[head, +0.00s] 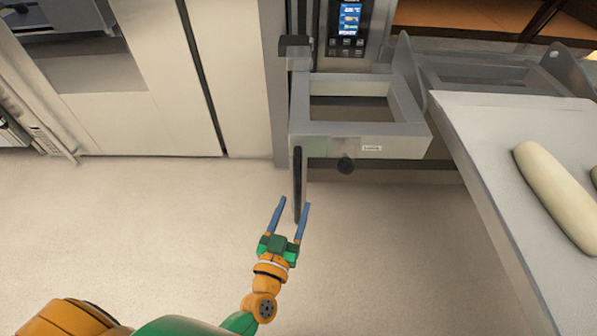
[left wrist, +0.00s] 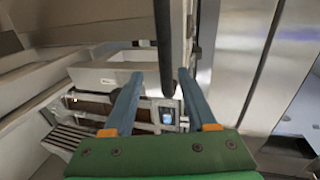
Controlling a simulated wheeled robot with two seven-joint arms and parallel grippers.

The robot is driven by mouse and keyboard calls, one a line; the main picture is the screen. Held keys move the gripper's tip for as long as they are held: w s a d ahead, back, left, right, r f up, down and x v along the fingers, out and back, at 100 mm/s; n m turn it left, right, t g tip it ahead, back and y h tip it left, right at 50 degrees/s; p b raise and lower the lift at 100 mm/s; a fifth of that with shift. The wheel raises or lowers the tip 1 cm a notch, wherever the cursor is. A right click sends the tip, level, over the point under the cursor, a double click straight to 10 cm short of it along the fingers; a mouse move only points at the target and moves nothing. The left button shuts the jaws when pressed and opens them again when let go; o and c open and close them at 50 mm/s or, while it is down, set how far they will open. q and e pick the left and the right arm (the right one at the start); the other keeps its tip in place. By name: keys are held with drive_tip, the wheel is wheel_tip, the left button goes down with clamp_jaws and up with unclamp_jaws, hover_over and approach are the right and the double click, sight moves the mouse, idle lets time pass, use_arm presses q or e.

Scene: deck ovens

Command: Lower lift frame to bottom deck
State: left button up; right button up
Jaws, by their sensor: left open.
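The lift frame (head: 413,141) is a grey metal box-shaped bracket in the head view, joined to a vertical post beside the oven. A dark vertical handle bar (head: 297,180) hangs at its left front; it also shows in the left wrist view (left wrist: 164,40). In the left wrist view the bar's lower part appears between the open fingers, with no visible contact. The lift frame also shows in the left wrist view (left wrist: 100,75). My right gripper is not in view.
A loader board (head: 470,190) with a pale dough loaf (head: 555,195) stretches along the right. A control panel (head: 348,25) is above the frame. Tall cabinet doors (head: 165,80) stand at the left. The floor (head: 130,230) in front is clear.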

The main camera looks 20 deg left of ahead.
sight(296, 188)
use_arm(q)
drive_tip(key=shift+w+a+r+n+y, duration=0.1)
drive_tip(key=shift+w+r+n+y, duration=0.05)
drive_tip(key=shift+r+n+y, duration=0.2)
drive_tip(key=shift+y, duration=0.25)
drive_tip(key=w, duration=0.2)
drive_tip(key=w+b, duration=0.1)
drive_tip(key=w, duration=0.3)
drive_tip(key=shift+w+a, duration=0.25)
drive_tip(key=shift+a, duration=0.15)
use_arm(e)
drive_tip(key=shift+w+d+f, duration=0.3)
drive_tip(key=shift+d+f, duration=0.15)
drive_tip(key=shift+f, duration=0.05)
use_arm(q)
clamp_jaws()
